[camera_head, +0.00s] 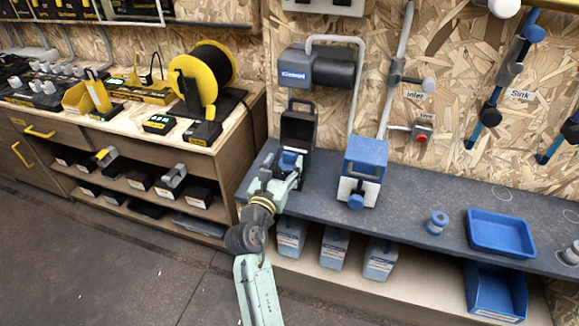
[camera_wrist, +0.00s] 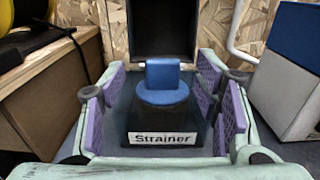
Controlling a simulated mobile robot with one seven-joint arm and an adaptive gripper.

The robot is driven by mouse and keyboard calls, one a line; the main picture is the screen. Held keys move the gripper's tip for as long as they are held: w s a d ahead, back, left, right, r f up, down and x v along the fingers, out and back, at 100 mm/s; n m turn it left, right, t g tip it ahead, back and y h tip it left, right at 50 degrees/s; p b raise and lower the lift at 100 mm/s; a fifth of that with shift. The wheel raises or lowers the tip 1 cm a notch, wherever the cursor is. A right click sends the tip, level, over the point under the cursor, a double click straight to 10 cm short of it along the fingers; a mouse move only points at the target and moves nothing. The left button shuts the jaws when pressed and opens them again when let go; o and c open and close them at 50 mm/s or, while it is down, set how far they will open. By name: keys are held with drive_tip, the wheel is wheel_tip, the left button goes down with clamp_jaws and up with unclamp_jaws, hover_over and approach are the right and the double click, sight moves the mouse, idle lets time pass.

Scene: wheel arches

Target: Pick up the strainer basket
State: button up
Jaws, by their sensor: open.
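The strainer basket, with a blue square handle and round blue top (camera_wrist: 163,82), stands upright in a dark housing labelled "Strainer" in the wrist view. Its dark body shows just below the top. My gripper (camera_wrist: 162,100) is open, with its purple-padded fingers to the left and right of the basket and gaps on both sides. In the head view the blue basket (camera_head: 288,160) shows small and partly hidden by my gripper (camera_head: 284,173), in front of the raised dark lid (camera_head: 298,128).
A blue and white box (camera_head: 361,172) stands on the grey bench right of the strainer. A grey pipe and a pump (camera_head: 320,68) are behind. A wooden workbench with a yellow cable reel (camera_head: 198,80) is at left. A blue tray (camera_head: 500,232) lies farther right.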

sight(289, 156)
drive_tip(key=x, duration=0.2)
drive_tip(key=p+x, duration=0.1)
drive_tip(key=x, duration=0.2)
drive_tip(key=shift+s+d+f, duration=0.1)
drive_tip(key=shift+d+f, duration=0.05)
drive_tip(key=shift+f, duration=0.05)
drive_tip(key=shift+c, duration=0.3)
clamp_jaws()
